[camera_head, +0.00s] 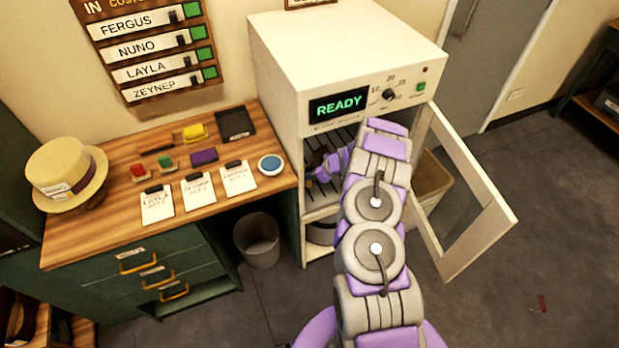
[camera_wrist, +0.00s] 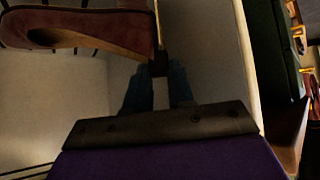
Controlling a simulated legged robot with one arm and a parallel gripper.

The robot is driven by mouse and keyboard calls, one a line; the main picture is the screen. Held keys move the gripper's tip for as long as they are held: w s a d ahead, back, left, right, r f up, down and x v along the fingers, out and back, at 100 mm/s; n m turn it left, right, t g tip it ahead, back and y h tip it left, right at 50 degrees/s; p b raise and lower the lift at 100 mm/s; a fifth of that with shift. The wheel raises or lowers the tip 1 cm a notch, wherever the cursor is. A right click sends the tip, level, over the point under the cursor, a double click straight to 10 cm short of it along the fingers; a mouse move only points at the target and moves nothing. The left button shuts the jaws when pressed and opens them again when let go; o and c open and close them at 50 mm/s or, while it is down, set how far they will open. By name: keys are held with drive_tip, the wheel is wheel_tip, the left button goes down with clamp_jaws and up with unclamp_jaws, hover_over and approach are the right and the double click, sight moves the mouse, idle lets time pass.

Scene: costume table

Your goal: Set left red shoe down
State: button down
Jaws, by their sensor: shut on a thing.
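The red shoe (camera_wrist: 80,28) shows large at the upper left of the wrist view, with a dark curved edge and a tan inner area. My gripper (camera_wrist: 158,75) is shut on the shoe at its end near the fingertips. In the head view my arm reaches into the open white cabinet (camera_head: 345,60), and my gripper (camera_head: 322,168) is by the wire rack (camera_head: 322,190). Dark bars show behind the shoe in the wrist view. I cannot tell whether the shoe touches the rack. My arm hides part of the cabinet's inside.
The cabinet door (camera_head: 475,215) stands open to the right. Its display reads READY. A wooden table (camera_head: 110,225) at left holds a straw hat (camera_head: 65,172), cards and coloured blocks. A bin (camera_head: 257,240) stands between table and cabinet. The floor at right is mostly clear.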

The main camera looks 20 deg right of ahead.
sight(309, 185)
drive_tip(key=f, duration=0.3)
drive_tip(key=shift+w+b, duration=0.2)
drive_tip(key=shift+b, duration=0.15)
drive_tip(key=shift+d, duration=0.1)
drive_tip(key=c, duration=1)
unclamp_jaws()
drive_tip(key=shift+o, duration=0.2)
drive_tip(key=p+v, duration=0.1)
drive_tip(key=v, duration=1.1)
drive_tip(key=shift+p, duration=0.4)
